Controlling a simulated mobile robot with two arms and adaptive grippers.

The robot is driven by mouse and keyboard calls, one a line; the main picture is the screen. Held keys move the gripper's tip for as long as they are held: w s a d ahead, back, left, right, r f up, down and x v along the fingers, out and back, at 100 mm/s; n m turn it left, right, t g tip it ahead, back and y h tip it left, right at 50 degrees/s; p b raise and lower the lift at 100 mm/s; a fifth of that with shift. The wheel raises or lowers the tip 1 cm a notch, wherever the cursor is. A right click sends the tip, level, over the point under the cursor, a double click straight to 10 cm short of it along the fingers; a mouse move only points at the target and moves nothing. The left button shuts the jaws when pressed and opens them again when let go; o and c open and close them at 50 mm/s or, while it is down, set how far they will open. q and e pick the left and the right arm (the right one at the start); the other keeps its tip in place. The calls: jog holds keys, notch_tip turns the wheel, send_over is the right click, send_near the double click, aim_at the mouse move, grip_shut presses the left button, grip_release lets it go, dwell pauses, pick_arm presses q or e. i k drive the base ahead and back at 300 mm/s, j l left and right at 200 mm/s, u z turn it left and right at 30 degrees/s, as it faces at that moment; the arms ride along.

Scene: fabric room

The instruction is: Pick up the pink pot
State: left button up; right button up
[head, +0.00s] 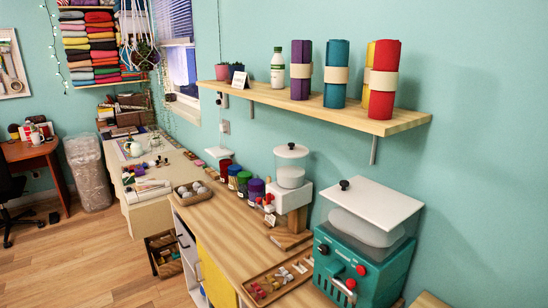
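A small pink pot (222,72) stands upright at the far left end of the wooden wall shelf (300,104), with a bit of green plant showing above it. A small dark pot or cup (236,68) is close on its right, partly behind a small sign card (239,80). Neither of my grippers is in view.
The shelf also holds a white bottle (277,68) and rolled fabrics, purple (301,70), teal (337,73) and red (382,80). Below are a teal machine (360,262), a white-lidded dispenser (291,170) and several jars on the counter (215,225). Wooden floor at left is open.

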aim_at(221, 73)
jog(key=i+j+z, duration=0.2)
jog(key=z, duration=0.2)
jog(key=i+j+z, duration=0.15)
jog(key=j+z, duration=0.3)
jog(key=i+j+z, duration=0.1)
jog(key=j+z, duration=0.3)
jog(key=i+j+z, duration=0.1)
jog(key=j+z, duration=0.15)
jog(key=j, duration=1.2)
jog(key=j+z, duration=0.25)
jog(key=j, duration=1.25)
jog(key=k, duration=0.05)
